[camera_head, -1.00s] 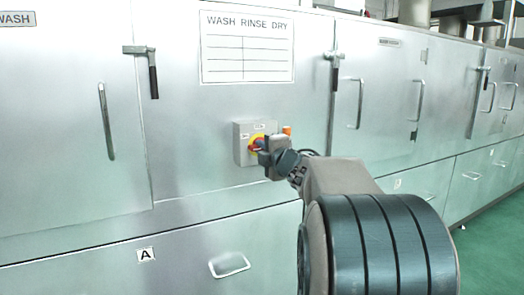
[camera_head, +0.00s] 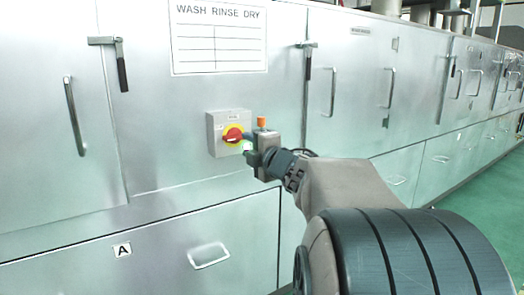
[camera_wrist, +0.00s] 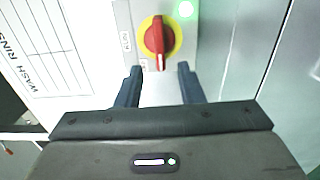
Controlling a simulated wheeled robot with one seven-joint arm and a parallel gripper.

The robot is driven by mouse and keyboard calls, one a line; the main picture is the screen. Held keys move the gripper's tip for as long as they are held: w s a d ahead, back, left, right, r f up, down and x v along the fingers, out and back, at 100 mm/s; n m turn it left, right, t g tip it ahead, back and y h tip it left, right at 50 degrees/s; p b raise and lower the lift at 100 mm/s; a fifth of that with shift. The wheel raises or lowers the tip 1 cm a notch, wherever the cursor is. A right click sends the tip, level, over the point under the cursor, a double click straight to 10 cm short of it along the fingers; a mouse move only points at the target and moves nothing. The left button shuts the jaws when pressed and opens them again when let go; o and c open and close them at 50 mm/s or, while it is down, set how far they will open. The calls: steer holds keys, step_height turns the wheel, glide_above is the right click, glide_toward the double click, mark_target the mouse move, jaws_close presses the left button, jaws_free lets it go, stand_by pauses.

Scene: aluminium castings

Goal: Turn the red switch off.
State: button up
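The red switch (camera_head: 233,135) is a rotary knob on a yellow disc, mounted on a grey box (camera_head: 215,121) on the metal cabinet front. In the wrist view the red switch (camera_wrist: 158,38) stands just beyond my fingertips, its handle pointing down the picture toward the gap between them. My gripper (camera_wrist: 158,70) is open and empty, one finger on each side of that gap, apart from the knob. In the head view my gripper (camera_head: 249,147) is just right of the knob. A green light (camera_wrist: 185,9) glows beside the switch.
Metal cabinet doors with black lever latches (camera_head: 121,66) and bar handles (camera_head: 75,115) flank the box. A WASH RINSE DRY chart (camera_head: 219,40) hangs above it. An orange part (camera_head: 261,122) shows beside my gripper. Green floor is free at right.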

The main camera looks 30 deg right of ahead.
steer(key=s+p, duration=0.1)
steer(key=s, duration=0.5)
steer(key=shift+s, duration=0.3)
steer(key=shift+d, duration=0.1)
step_height(320, 180, up, 5)
steer(key=s+a+m+g+h+p, duration=0.2)
steer(key=m+g+h+p, duration=0.25)
steer(key=m+p, duration=0.75)
steer(key=s+a+f+m+g+y+p, duration=0.1)
steer(key=s+a+m+g+y+p, duration=0.3)
steer(key=s+a+g+p, duration=0.6)
steer(key=s+a+m+p, duration=0.2)
steer(key=s+a+p, duration=0.4)
steer(key=s, duration=0.1)
steer(key=shift+s+f+m+g, duration=0.2)
steer(key=shift+f+m+g, duration=0.05)
steer(key=shift+m+g, duration=0.15)
